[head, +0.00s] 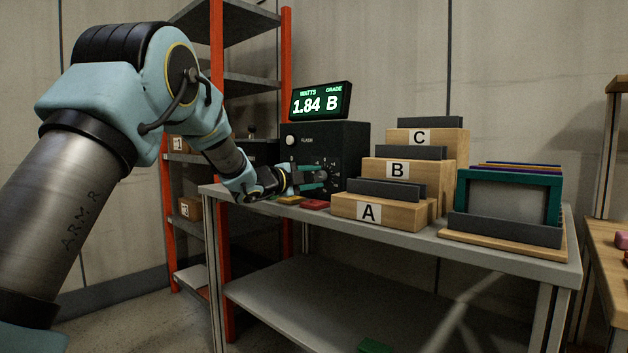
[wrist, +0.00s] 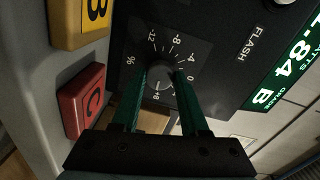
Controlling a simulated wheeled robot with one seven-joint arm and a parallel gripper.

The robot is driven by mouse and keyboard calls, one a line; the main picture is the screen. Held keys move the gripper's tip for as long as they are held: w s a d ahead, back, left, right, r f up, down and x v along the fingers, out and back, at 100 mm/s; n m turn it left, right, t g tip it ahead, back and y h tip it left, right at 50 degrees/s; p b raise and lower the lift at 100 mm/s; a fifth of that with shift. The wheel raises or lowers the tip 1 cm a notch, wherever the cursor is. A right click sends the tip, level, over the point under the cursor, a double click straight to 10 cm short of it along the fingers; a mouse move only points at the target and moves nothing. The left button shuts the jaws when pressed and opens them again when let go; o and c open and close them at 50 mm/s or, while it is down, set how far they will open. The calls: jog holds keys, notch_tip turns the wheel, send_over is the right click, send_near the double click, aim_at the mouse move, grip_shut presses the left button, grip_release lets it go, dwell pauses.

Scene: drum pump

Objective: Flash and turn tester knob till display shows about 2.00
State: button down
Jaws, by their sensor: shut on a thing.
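The black tester (head: 347,143) stands on the table, and its display (head: 321,102) reads 1.84 watts, grade B. The display also shows in the wrist view (wrist: 294,62). The tester knob (wrist: 160,75) sits in the middle of a dial marked in percent, from -12 through 0 to +8. My gripper (wrist: 161,80) is shut on the knob, with one green finger on each side of it. In the head view my gripper (head: 318,178) reaches the tester's front from the left. A white flash button (head: 291,141) is on the tester's upper front, and the word FLASH shows in the wrist view.
Wooden stands A (head: 370,213), B (head: 385,171) and C (head: 453,141) are right of the tester. A rack of framed panels (head: 508,198) stands further right. Yellow (wrist: 80,20) and red (wrist: 82,100) lettered blocks lie close below the tester front.

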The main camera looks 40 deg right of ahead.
jog(key=shift+c, duration=2.1)
grip_release()
jog(key=s+a, duration=0.2)
jog(key=a, duration=0.8)
jog(key=shift+a+r, duration=0.15)
jog(key=shift+a, duration=0.15)
